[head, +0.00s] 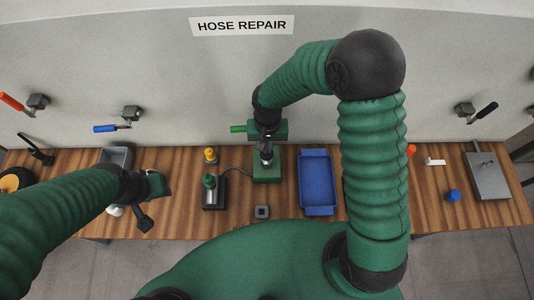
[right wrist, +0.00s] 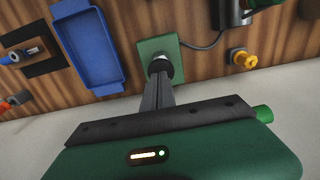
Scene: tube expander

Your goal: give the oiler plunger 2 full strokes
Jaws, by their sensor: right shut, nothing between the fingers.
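My right gripper (head: 267,157) is over a green block (head: 268,174) on the bench. In the right wrist view its fingers (right wrist: 162,82) are together, with nothing between them. The tips are at the top of a short grey-and-dark post (right wrist: 158,63) on the green block; I cannot tell whether they touch it. A small yellow fitting (head: 210,155) stands left of the block and also shows in the right wrist view (right wrist: 243,59). I cannot tell for certain which piece is the oiler plunger. My left gripper (head: 145,215) is at the left, its jaws unclear.
A cable joins the green block to a black-based unit with a green knob (head: 209,181). A blue tray (head: 318,210) lies right of the block. A small grey block (head: 262,212) is in front. A grey plate (head: 487,178) and blue knob (head: 452,196) are far right.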

